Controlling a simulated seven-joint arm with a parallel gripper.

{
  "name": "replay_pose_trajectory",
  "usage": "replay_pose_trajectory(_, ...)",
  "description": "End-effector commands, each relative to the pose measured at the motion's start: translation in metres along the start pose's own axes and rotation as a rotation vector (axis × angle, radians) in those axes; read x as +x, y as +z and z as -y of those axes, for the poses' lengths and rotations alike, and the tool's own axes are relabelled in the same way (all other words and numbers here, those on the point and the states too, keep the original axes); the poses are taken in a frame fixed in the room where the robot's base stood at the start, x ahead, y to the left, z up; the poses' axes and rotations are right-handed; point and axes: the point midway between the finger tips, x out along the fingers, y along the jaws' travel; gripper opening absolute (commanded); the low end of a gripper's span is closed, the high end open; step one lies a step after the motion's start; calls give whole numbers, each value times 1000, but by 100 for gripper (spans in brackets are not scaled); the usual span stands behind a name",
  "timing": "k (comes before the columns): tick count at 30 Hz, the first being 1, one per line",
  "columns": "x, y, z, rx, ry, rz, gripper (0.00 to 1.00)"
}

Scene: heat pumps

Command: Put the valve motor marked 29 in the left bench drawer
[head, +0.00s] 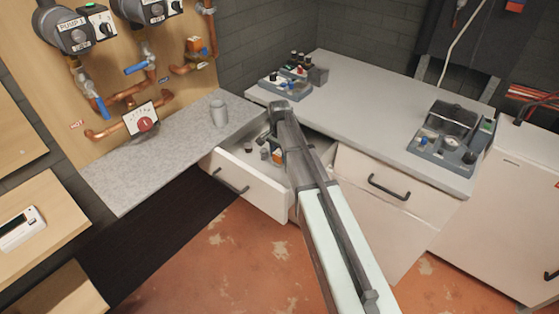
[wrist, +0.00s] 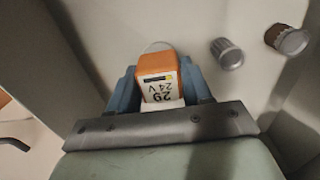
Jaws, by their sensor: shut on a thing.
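The valve motor (wrist: 158,82) is orange with a white label reading 29 and 24 V, upside down in the wrist view. My gripper (wrist: 160,88) is shut on it, with blue-grey fingers on both sides. The left bench drawer (head: 245,187) is pulled open in the head view. The wrist view shows the pale drawer floor (wrist: 195,30) beyond the motor. I cannot tell whether the motor touches the floor.
Two small cylindrical parts, one grey (wrist: 227,53) and one with a brown side (wrist: 287,39), lie in the drawer right of the motor. The closed right drawer (head: 385,185) is beside it.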

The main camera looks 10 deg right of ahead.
Motion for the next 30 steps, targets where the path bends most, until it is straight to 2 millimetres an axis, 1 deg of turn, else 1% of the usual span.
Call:
replay_pose_trajectory(6, 25, 0, 0, 0, 1, 1, 12)
replay_pose_trajectory(9, 32, 0, 0, -1, 0, 0, 12)
replay_pose_trajectory(21, 36, 0, 0, -1, 0, 0, 12)
replay_pose_trajectory(22, 36, 0, 0, -1, 0, 0, 52)
replay_pose_trajectory(29, 36, 0, 0, -1, 0, 0, 74)
replay_pose_trajectory(30, 35, 0, 0, -1, 0, 0, 75)
